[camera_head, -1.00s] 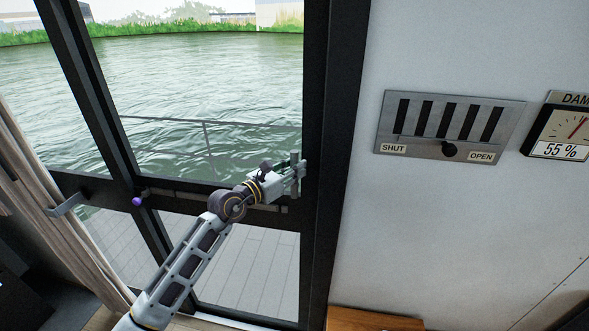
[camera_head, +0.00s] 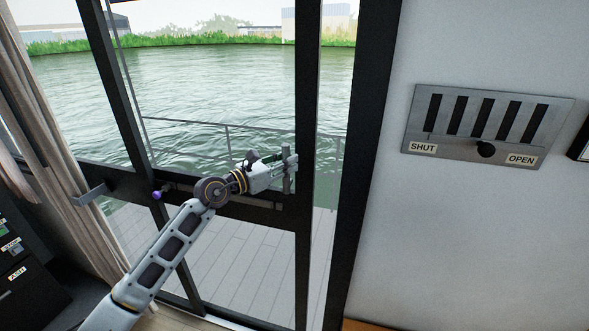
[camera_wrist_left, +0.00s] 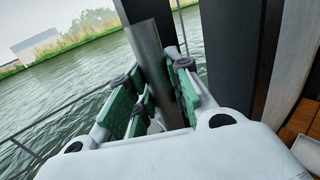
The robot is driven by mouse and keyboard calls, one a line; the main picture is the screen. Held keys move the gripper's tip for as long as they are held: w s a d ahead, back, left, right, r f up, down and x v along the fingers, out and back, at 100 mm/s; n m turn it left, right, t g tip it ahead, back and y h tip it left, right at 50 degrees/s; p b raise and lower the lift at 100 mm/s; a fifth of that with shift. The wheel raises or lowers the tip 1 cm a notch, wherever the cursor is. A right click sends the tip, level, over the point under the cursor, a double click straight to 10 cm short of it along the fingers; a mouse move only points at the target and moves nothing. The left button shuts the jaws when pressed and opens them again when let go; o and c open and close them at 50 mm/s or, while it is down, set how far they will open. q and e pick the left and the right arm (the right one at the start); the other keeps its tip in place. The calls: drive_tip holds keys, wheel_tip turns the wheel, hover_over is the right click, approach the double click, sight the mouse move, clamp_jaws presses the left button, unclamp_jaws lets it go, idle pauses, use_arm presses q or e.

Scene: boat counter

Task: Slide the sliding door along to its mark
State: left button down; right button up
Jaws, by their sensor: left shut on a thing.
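The sliding door (camera_head: 306,245) is a dark-framed glass panel; its right stile stands apart from the dark door jamb (camera_head: 362,150), with a narrow open strip between them. My left gripper (camera_head: 283,172) is shut on the upright grey door handle (camera_head: 287,160) at the stile. In the left wrist view, the green finger pads (camera_wrist_left: 185,95) lie on both sides of the grey handle bar (camera_wrist_left: 148,45). A small purple knob (camera_head: 157,195) sits on the dark crossbar to the left; I cannot tell whether it is the mark. My right gripper is out of view.
A grey vent plate (camera_head: 487,125) marked SHUT and OPEN, with a black knob, is on the white wall at right. A grey bracket (camera_head: 90,194) juts out at left near the curtain (camera_head: 60,150). Deck, railing and water lie outside.

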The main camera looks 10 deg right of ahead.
sight(275, 161)
use_arm(q)
drive_tip(key=a, duration=0.1)
drive_tip(key=w+a+b, duration=0.1)
drive_tip(key=a, duration=0.1)
drive_tip(key=shift+w+a, duration=0.2)
drive_tip(key=shift+w, duration=0.05)
drive_tip(key=c, duration=1.5)
unclamp_jaws()
drive_tip(key=shift+o, duration=1)
drive_tip(key=shift+d, duration=0.1)
drive_tip(key=v, duration=1.2)
